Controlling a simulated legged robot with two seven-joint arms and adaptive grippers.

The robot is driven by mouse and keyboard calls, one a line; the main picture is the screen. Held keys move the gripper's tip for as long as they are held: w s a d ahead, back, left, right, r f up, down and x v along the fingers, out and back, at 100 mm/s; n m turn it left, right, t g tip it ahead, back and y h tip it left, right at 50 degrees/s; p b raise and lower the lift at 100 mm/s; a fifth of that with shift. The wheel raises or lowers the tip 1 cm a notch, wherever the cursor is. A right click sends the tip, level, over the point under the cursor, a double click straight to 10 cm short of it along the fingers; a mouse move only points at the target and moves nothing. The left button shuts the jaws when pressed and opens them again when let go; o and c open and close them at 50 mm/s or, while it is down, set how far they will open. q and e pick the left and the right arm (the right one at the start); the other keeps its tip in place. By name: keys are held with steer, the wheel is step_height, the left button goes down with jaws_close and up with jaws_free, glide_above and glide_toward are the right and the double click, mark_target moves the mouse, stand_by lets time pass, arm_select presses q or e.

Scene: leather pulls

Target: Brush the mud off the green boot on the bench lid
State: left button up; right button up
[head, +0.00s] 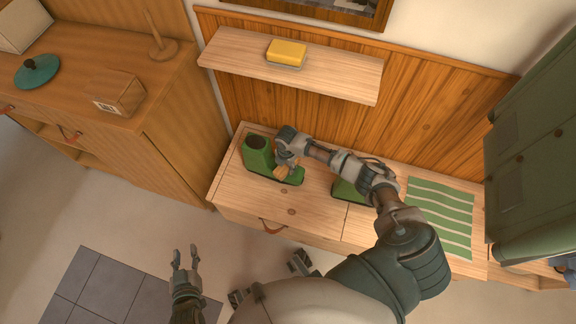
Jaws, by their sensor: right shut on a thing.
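The green boot (257,157) stands on the light wooden bench lid (235,190), with its dark opening at the left and its toe to the right. My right gripper (284,160) is over the boot's foot, shut on a small tan brush (282,172). The brush is at the boot's foot; whether its bristles touch the boot is hard to tell. The gripper hides part of the boot, and I cannot make out mud. A second green boot (345,192) is partly hidden behind my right arm. My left gripper (185,255) is open and empty, above the floor.
A shelf (225,50) with a yellow sponge-like block (287,52) hangs above the bench. A green striped mat (440,215) lies on the bench's right. A wooden cabinet (185,105) stands left and a green cabinet-like piece (530,160) right. The floor in front is open.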

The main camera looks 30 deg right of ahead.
steer(key=shift+s+d+r+p, duration=0.1)
steer(key=shift+s+d+p, duration=0.5)
steer(key=shift+s, duration=0.2)
steer(key=shift+s+d, duration=0.25)
steer(key=shift+s, duration=0.25)
steer(key=shift+w+a+f, duration=0.25)
steer(key=shift+w+a, duration=0.1)
steer(key=shift+w, duration=0.25)
steer(key=shift+w+a+b, duration=0.6)
steer(key=shift+w+a, duration=0.05)
steer(key=shift+w, duration=0.1)
steer(key=shift+s+d+r+p, duration=0.1)
steer(key=shift+s+r+p, duration=0.05)
steer(key=shift+p, duration=0.15)
steer(key=shift+s+d+r+p, duration=0.1)
steer(key=shift+s+d+p, duration=0.6)
steer(key=shift+s+p, duration=0.2)
steer(key=shift+s+d, duration=0.15)
steer(key=shift+s, duration=0.05)
arm_select(q)
steer(key=shift+t, duration=0.3)
steer(key=r, duration=0.4)
steer(key=shift+w, duration=0.2)
arm_select(e)
steer(key=shift+d, duration=0.1)
